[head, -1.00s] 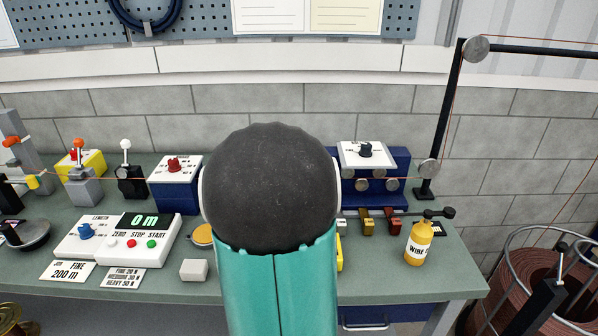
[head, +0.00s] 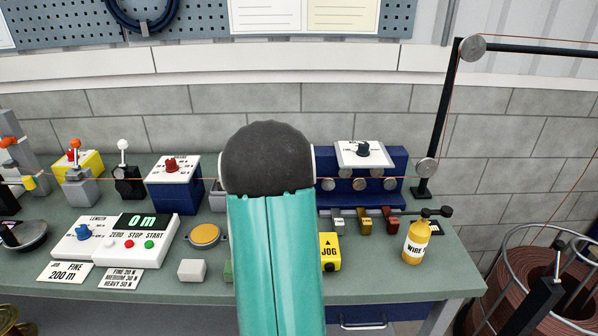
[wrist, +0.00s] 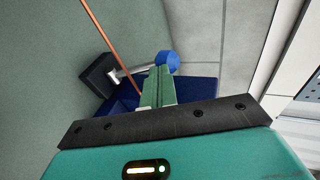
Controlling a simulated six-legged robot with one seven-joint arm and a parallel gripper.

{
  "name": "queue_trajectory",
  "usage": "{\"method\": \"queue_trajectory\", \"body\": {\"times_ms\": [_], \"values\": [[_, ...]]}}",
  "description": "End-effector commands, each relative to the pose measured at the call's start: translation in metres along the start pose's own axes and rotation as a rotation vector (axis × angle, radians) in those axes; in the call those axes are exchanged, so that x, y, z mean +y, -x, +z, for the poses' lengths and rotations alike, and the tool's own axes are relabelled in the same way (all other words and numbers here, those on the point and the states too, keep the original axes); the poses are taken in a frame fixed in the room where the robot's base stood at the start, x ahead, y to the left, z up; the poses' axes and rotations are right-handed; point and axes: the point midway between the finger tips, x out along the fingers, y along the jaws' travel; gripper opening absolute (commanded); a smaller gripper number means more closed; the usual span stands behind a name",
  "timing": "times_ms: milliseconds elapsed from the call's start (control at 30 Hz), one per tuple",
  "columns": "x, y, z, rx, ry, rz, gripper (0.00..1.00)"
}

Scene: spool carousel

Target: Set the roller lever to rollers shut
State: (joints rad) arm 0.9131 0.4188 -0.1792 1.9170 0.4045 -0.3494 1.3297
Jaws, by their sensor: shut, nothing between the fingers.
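In the wrist view, a lever with a blue ball knob (wrist: 168,62) and a pale metal shaft leans out from a black block (wrist: 98,84). I take it to be the roller lever, though no label shows. My gripper (wrist: 160,72) is shut and empty, its green fingertips close beside the knob; I cannot tell whether they touch. In the head view my own arm hides the lever and my gripper. The blue roller unit (head: 397,164), with several metal rollers and a black dial (head: 362,150) on a white plate, stands right of my arm.
A copper wire (wrist: 112,45) passes close to the lever. A white-knobbed lever (head: 123,146) and a red dial (head: 171,165) stand to the left. The front bench edge is mostly clear.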

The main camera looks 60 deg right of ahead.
Motion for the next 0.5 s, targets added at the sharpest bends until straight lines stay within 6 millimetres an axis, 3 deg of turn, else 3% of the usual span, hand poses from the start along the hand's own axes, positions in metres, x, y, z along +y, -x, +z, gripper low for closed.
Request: {"method": "queue_trajectory", "body": {"times_ms": [500], "values": [[-0.012,-0.021,0.003,-0.001,0.000,-0.003,0.00]]}}
